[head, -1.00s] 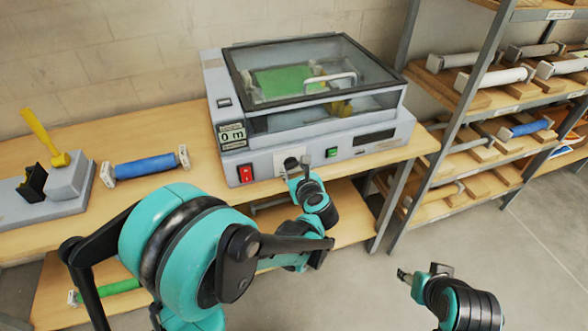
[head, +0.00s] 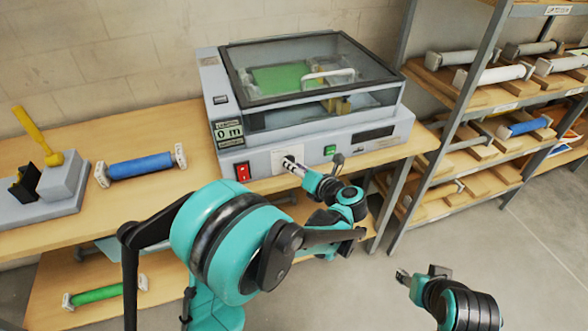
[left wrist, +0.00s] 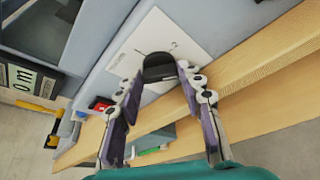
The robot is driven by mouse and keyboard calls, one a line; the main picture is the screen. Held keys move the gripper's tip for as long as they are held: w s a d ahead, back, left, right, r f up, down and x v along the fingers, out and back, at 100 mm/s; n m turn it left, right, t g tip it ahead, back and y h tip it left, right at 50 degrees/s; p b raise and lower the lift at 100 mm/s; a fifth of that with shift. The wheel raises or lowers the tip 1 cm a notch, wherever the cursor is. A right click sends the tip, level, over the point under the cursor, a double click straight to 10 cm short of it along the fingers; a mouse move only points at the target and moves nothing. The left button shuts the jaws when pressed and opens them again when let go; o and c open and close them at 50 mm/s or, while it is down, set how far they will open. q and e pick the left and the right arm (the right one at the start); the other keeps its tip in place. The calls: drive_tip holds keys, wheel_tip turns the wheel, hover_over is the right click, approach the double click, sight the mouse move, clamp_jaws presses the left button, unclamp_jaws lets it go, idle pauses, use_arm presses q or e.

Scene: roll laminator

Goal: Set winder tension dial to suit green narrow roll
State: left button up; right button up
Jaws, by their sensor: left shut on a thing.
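The winder tension dial (left wrist: 158,67) is a black knob on a white plate (left wrist: 128,60) on the laminator's front; the plate's marks are too small to read. My left gripper (head: 289,161) is at this plate in the head view. In the left wrist view its two fingers (left wrist: 160,78) are closed on the sides of the knob. Green film (head: 280,78) lies inside the laminator (head: 270,145) under the clear lid. A green roll (head: 97,295) lies on the lower shelf. My right gripper (head: 418,273) is away from the bench, over the floor.
A blue roll (head: 141,167) and a yellow-handled device (head: 60,180) stand on the bench at left. A rack (head: 470,115) of rolls stands at right.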

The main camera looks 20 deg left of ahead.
use_arm(q)
drive_tip(key=shift+w+d+f+m+y+b, duration=0.1)
drive_tip(key=shift+f+m+y+b, duration=0.1)
drive_tip(key=shift+m+y+b, duration=0.75)
drive_tip(key=shift+d+f+m+y+b, duration=0.15)
drive_tip(key=shift+m+y+b, duration=0.25)
drive_tip(key=shift+m, duration=1.05)
drive_tip(key=o, duration=1.2)
drive_tip(key=shift+c, duration=0.2)
drive_tip(key=v, duration=1.2)
drive_tip(key=shift+w, duration=0.1)
